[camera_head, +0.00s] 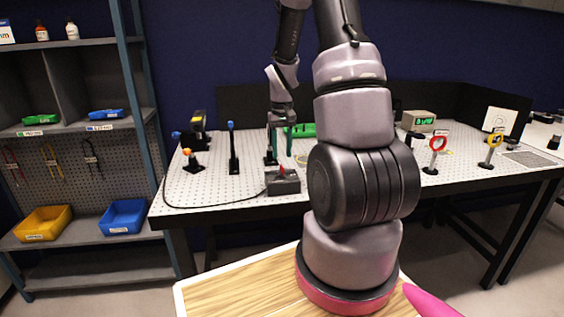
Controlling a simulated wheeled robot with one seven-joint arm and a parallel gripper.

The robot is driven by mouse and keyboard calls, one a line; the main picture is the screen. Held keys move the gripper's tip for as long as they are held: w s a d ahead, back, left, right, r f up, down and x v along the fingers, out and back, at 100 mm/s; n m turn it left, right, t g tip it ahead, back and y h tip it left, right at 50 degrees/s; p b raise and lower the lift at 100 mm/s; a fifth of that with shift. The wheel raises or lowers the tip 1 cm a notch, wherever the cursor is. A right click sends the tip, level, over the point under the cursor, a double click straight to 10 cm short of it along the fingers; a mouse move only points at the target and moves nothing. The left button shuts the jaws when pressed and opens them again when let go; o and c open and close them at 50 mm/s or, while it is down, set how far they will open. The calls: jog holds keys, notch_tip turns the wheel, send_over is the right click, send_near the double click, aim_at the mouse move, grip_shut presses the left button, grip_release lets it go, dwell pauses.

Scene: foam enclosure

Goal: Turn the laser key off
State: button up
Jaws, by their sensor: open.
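A small dark grey box (283,184) with a red part on its top sits near the front edge of the perforated table (215,188). A black cable runs from it to the left. It looks like the laser key box; the key's position is too small to make out. My gripper (280,148) points down above and just behind the box, apart from it as far as I can tell. Its jaws are open and look empty. The fingertips are small and hard to separate from the things behind them.
Posts with blue or orange tops (233,150) stand left of the box. A red ring mount (436,152) and a yellow ring mount (490,150) stand at right. A green-display device (418,121) is behind. Shelves with a yellow bin (42,224) and a blue bin (123,217) are left.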

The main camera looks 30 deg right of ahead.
notch_tip(320, 180, up, 6)
jog(key=shift+f, duration=0.2)
dwell(0.4)
notch_tip(320, 180, up, 14)
jog(key=t, duration=0.3)
send_over(282, 166)
jog(key=s+a, duration=0.7)
jog(key=s+a+r+m+t+y, duration=0.1)
jog(key=s+a+r+t, duration=0.3)
jog(key=s, duration=0.8)
notch_tip(282, 166, up, 4)
jog(key=shift+s+a+r+y, duration=0.1)
jog(key=shift+s+a+y, duration=0.3)
jog(key=shift+a, duration=0.8)
jog(key=shift+w, duration=0.15)
